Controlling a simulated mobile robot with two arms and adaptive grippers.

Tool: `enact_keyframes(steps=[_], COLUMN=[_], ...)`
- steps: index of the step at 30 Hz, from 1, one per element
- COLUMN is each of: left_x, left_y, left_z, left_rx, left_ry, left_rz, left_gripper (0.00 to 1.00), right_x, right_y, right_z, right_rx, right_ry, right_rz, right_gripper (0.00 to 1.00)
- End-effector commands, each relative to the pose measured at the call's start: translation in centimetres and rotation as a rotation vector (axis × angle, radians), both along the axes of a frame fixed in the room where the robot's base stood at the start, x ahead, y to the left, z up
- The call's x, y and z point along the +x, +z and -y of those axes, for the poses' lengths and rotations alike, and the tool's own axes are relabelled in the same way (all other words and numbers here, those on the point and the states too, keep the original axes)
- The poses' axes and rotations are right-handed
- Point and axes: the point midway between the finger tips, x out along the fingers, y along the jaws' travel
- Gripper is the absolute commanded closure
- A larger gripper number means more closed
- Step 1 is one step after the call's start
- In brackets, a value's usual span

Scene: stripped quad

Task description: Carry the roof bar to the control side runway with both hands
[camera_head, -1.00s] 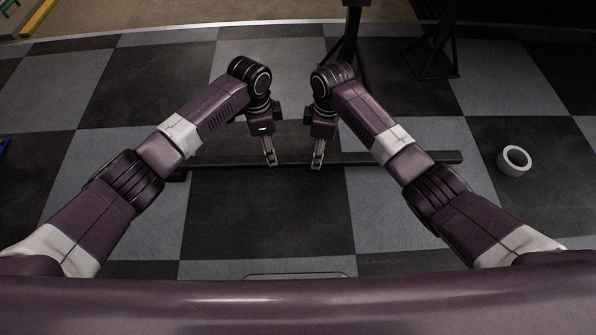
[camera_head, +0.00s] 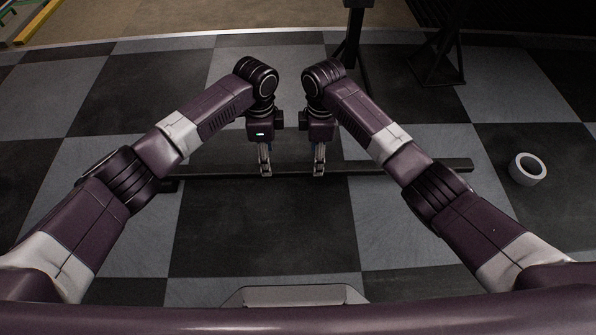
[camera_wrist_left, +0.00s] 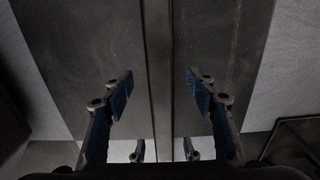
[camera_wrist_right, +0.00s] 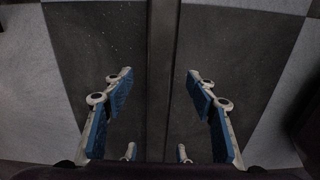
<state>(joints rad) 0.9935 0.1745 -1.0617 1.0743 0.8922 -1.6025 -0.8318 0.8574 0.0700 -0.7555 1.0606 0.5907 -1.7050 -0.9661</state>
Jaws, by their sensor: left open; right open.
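The roof bar (camera_head: 215,171) is a long dark bar lying across the checkered floor, running left to right in the head view. My left gripper (camera_head: 265,170) is open above the bar, left of its middle. In the left wrist view the bar (camera_wrist_left: 159,60) runs between the spread blue-padded fingers (camera_wrist_left: 158,95). My right gripper (camera_head: 319,169) is open a short way to the right. In the right wrist view the bar (camera_wrist_right: 162,60) also runs between its spread fingers (camera_wrist_right: 158,95). Neither gripper touches the bar visibly. My right forearm hides part of the bar.
A white ring-shaped roll (camera_head: 527,169) lies on the floor beyond the bar's right end. Dark stand legs (camera_head: 436,62) stand at the back right, with a dark post (camera_head: 354,45) at the back middle. Open checkered floor lies in front of the bar.

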Motion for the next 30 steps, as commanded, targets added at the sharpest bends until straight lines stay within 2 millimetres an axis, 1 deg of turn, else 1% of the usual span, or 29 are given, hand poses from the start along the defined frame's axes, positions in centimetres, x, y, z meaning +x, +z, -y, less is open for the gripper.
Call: enact_keyframes(steps=[1, 3, 9, 12, 15, 22, 23, 30], left_x=[-0.1, 0.0, 0.0, 0.0, 0.0, 0.0, 0.0, 0.0], left_y=[-0.9, -2.0, -4.6, -5.3, -5.6, -5.6, -5.6, -5.6], left_z=[0.0, 0.0, 0.0, 0.0, 0.0, 0.0, 0.0, 0.0], left_rx=[0.001, 0.001, 0.0, 0.001, 0.0, 0.0, 0.0, 0.0], left_ry=[0.001, 0.002, 0.001, 0.001, 0.0, 0.0, 0.0, 0.001], left_rz=[-0.002, -0.002, -0.001, 0.0, 0.001, 0.001, 0.001, 0.001], left_gripper=[0.48, 0.48, 0.48, 0.48, 0.48, 0.48, 0.49, 0.75], right_x=[-0.1, -0.1, -0.1, 0.0, 0.0, 0.0, 0.0, 0.0], right_y=[-0.9, -2.0, -4.6, -5.3, -5.6, -5.7, -5.7, -5.6], right_z=[0.0, 0.0, -0.1, 0.0, 0.0, 0.0, 0.0, 0.0], right_rx=[-0.001, -0.001, -0.001, 0.0, -0.001, 0.0, 0.0, 0.0], right_ry=[0.0, 0.0, 0.0, 0.001, 0.001, 0.001, 0.001, 0.001], right_rz=[-0.004, -0.004, -0.002, -0.001, 0.0, 0.0, 0.0, 0.0], right_gripper=[0.48, 0.48, 0.48, 0.48, 0.48, 0.48, 0.49, 0.75])
